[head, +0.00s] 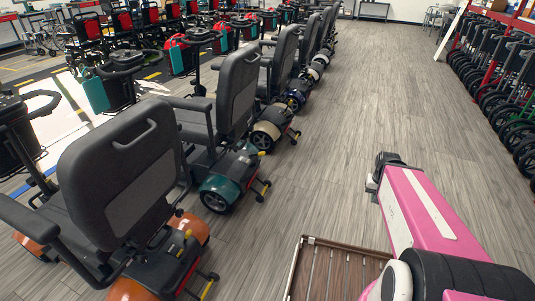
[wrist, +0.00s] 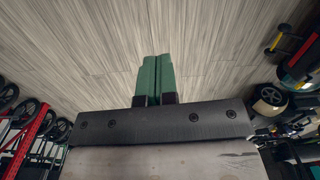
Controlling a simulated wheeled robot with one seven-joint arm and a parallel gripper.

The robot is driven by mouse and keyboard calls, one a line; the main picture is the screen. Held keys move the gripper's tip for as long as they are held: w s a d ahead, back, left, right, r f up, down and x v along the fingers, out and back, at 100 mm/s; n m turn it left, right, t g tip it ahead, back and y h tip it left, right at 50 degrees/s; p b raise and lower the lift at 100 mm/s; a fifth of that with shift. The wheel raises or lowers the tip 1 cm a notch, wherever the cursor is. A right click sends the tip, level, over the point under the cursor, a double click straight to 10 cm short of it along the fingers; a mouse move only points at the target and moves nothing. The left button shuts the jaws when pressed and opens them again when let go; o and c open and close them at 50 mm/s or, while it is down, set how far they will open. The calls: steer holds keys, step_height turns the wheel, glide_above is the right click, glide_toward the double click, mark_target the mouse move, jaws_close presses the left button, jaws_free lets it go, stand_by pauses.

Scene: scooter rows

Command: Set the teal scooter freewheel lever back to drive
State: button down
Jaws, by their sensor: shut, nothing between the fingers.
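The teal scooter (head: 222,185) stands second in the near row in the head view, its back towards the aisle. Its dark seat back (head: 238,92) rises above the teal rear body. A small yellow part (head: 245,137) shows behind the seat; I cannot tell if it is the freewheel lever or how it is set. In the wrist view my gripper (wrist: 156,60) has its green fingers together, empty, over bare floor. In the head view my pink arm (head: 425,215) is over the aisle, right of the scooter and clear of it.
An orange scooter (head: 195,232) stands nearer, and a cream scooter (head: 272,127) stands beyond the teal one. Folded wheelchairs (head: 497,85) line the right side. A brown slatted tray (head: 330,272) is at the bottom. The grey aisle floor (head: 345,110) is clear.

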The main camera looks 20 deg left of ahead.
steer(key=w+a+f+m+t+y, duration=0.1)
steer(key=w+a+f+m+t, duration=0.35)
steer(key=w, duration=0.65)
steer(key=w+a+f+m+t+y, duration=0.1)
steer(key=w+a+f+t, duration=0.1)
steer(key=w+a+f, duration=0.5)
steer(key=w+a+f+m+t, duration=0.3)
steer(key=w+a, duration=0.5)
steer(key=w, duration=0.6)
steer(key=w+a+f+m+t+y, duration=0.2)
steer(key=w+a+f+m+t, duration=0.15)
steer(key=w+a, duration=0.35)
steer(key=w+a+f+m+t+y, duration=0.15)
steer(key=w+a+f, duration=0.3)
steer(key=a, duration=0.55)
steer(key=s+a+f+m+t+y, duration=0.1)
steer(key=a+f+m+t, duration=0.4)
steer(key=a, duration=0.5)
steer(key=s+a+f+m+t+y, duration=0.2)
steer(key=a+f+m+t, duration=0.3)
steer(key=a+f, duration=0.5)
steer(key=shift+s+a+f+m, duration=0.3)
steer(key=shift+s+m, duration=0.3)
steer(key=shift+m, duration=0.35)
steer(key=shift+r, duration=0.15)
